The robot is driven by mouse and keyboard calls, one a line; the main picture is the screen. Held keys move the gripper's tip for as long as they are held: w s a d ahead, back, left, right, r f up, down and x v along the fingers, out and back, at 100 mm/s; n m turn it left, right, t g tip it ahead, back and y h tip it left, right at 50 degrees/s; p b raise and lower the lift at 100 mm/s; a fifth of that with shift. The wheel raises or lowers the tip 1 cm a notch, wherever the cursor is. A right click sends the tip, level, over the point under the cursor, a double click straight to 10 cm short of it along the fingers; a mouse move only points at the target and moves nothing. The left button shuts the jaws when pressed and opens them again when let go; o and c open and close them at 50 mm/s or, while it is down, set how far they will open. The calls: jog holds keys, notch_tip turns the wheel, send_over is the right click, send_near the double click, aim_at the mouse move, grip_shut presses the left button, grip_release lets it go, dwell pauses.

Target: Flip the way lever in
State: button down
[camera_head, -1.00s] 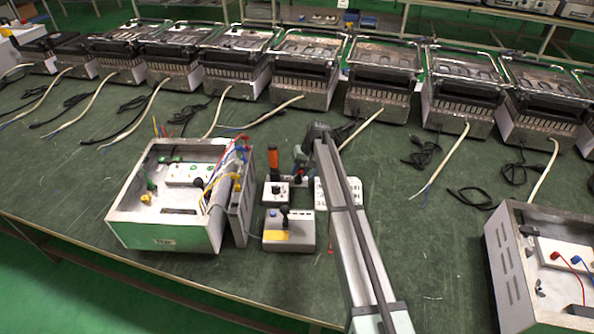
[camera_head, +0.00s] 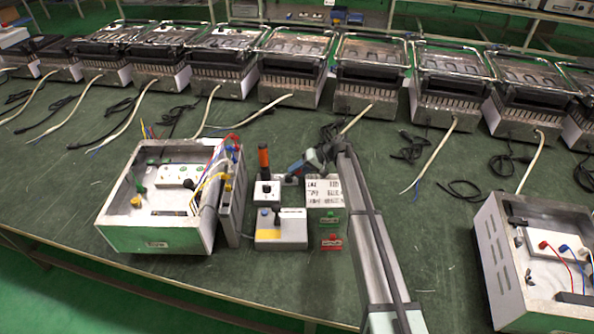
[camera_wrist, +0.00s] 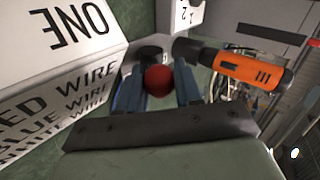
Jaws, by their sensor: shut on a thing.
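In the wrist view, a red ball knob (camera_wrist: 158,80) sits between the two blue fingers of my gripper (camera_wrist: 160,92), which are shut on it. It looks like the knob of the way lever; its shaft and pivot are hidden. In the head view, my gripper (camera_head: 293,175) is low over the table, just right of the orange handle (camera_head: 264,159). The knob is too small or hidden to make out there. The orange handle (camera_wrist: 248,70) also shows in the wrist view, to the right of the fingers.
A white lettered box (camera_head: 323,192) stands close right of my gripper. A small box with a black knob (camera_head: 267,194) and a grey box with a yellow label (camera_head: 281,230) stand in front. An open metal case (camera_head: 155,239) is at the left. Cabled appliances line the back.

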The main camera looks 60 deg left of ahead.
jog(key=shift+w+a, duration=0.1)
dwell(0.3)
jog(key=c, duration=0.8)
grip_release()
